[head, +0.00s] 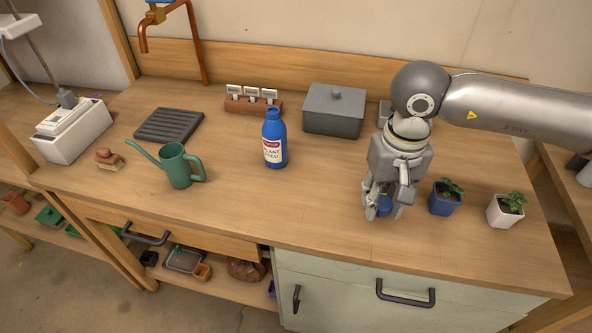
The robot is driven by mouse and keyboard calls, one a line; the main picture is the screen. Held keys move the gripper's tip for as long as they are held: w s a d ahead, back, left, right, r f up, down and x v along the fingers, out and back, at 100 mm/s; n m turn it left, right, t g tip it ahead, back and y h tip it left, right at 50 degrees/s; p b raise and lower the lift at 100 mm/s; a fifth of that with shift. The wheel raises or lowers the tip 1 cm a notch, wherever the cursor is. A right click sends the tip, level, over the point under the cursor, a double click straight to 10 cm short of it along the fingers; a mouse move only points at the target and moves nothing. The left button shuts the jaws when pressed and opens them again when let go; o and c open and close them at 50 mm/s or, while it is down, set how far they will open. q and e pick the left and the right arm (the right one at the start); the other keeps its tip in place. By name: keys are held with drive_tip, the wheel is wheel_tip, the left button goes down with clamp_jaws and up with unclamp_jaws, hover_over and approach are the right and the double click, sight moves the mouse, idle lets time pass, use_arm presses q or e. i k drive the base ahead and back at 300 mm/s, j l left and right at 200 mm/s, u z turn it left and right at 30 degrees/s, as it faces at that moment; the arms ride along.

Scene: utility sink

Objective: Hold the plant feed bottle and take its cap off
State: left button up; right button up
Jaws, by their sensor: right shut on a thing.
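The plant feed bottle (274,146) is blue with a white and red label. It stands upright on the bench, left of my right gripper and clear of it. Its top is blue too; at this size I cannot tell whether that is the cap or a bare neck. My right gripper (383,208) points down near the bench front, shut on a small blue thing (385,204) partly hidden by the fingers. I cannot tell whether it is a cap or a small pot; a bit of green shows just above it. My left gripper is not in view.
A green watering can (178,166) stands left of the bottle. A label rack (252,105) and a grey lidded box (333,112) are behind it. A blue potted plant (443,203) and a white one (503,214) stand right of my gripper. Bench between bottle and gripper is clear.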

sight(274, 131)
drive_tip(key=i+l+u, duration=0.2)
drive_tip(key=i+l, duration=0.2)
drive_tip(key=u, duration=1.3)
